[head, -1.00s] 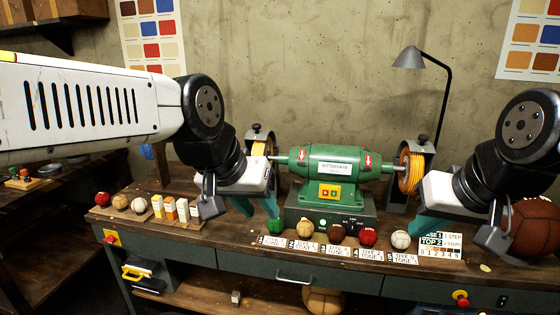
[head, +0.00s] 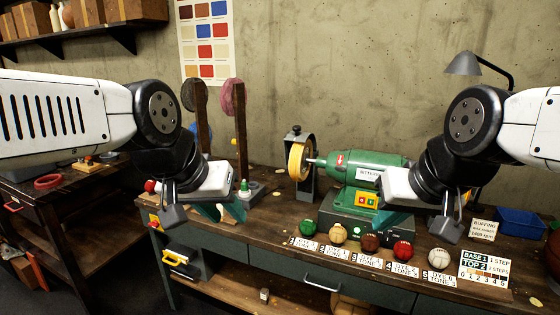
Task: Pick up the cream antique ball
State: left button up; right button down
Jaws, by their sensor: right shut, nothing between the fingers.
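Several small leather balls stand in a row on the bench behind label cards. An off-white, cream-looking ball (head: 438,258) is at the right end, and a tan ball (head: 338,233) is second from the left. Which of them is the cream antique ball I cannot tell for certain. A green ball (head: 307,229), a brown ball (head: 370,242) and a red ball (head: 403,250) fill the row. My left gripper (head: 222,214) is open and empty, well left of the row. My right gripper (head: 390,222) is shut and empty, above and behind the row.
A green buffing machine (head: 375,175) with a yellow wheel stands behind the row, partly hidden by my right arm. A sign (head: 485,268) stands right of the balls, and a blue bin (head: 520,222) lies further back.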

aim_at(439, 258)
jog(key=i+l+z, duration=0.2)
jog(key=z, duration=0.15)
jog(key=i+l+z, duration=0.3)
jog(key=k+j, duration=0.1)
